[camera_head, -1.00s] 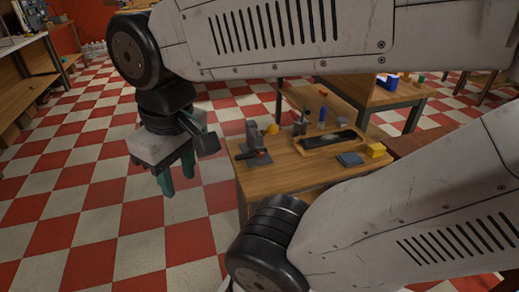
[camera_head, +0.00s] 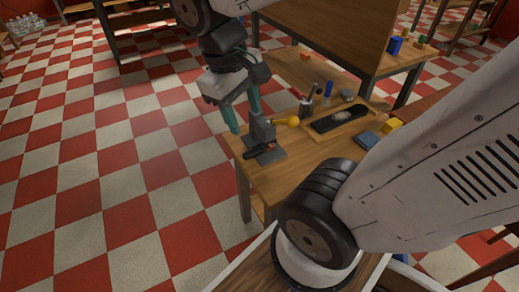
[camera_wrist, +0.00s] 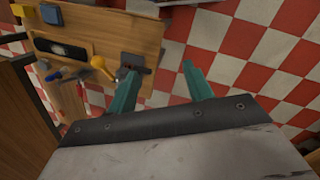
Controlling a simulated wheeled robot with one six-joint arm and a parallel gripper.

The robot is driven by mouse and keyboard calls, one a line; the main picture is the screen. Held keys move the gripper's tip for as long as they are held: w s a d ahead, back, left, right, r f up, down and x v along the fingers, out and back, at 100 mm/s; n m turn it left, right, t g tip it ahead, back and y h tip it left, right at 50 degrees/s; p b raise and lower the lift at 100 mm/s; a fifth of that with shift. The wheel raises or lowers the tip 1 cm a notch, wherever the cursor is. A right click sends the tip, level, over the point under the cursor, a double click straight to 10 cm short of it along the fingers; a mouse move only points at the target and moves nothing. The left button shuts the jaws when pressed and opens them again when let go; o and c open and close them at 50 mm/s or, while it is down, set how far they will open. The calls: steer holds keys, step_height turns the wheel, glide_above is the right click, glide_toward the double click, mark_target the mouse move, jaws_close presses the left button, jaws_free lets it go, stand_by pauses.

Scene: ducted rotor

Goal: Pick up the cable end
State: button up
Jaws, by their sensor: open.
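My gripper (camera_head: 244,120) is open and empty. Its teal fingers point down over the left edge of the wooden table (camera_head: 315,152). A grey plate with an upright grey block (camera_head: 262,130) stands at that end of the table, just beyond the fingers. A small dark piece with a reddish part (camera_head: 258,149) lies on the plate; it may be the cable end, but it is too small to tell.
A yellow round-headed object (camera_head: 291,121) lies beside the grey block. A wooden tray (camera_head: 320,133) with a dark item, a blue block (camera_head: 366,140) and a yellow block (camera_head: 391,125) stand farther right. Checkered floor (camera_head: 120,190) is clear on the left.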

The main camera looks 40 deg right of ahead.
steer(key=w+d+f+n+g+h, duration=0.2)
steer(key=w+d+f+n+h, duration=0.1)
steer(key=w+f, duration=0.25)
steer(key=n+g+h, duration=0.2)
steer(key=n+h, duration=0.4)
glide_toward(248, 152)
steer(key=s+r, duration=0.4)
steer(key=r, duration=0.4)
step_height(248, 152, down, 10)
steer(key=w+n+t+h, duration=0.1)
steer(key=w+n+h, duration=0.1)
steer(key=n, duration=0.2)
steer(key=x, duration=0.8)
steer(key=shift+w+d, duration=0.1)
steer(key=shift+w, duration=0.15)
steer(key=shift+r, duration=0.1)
jaws_close()
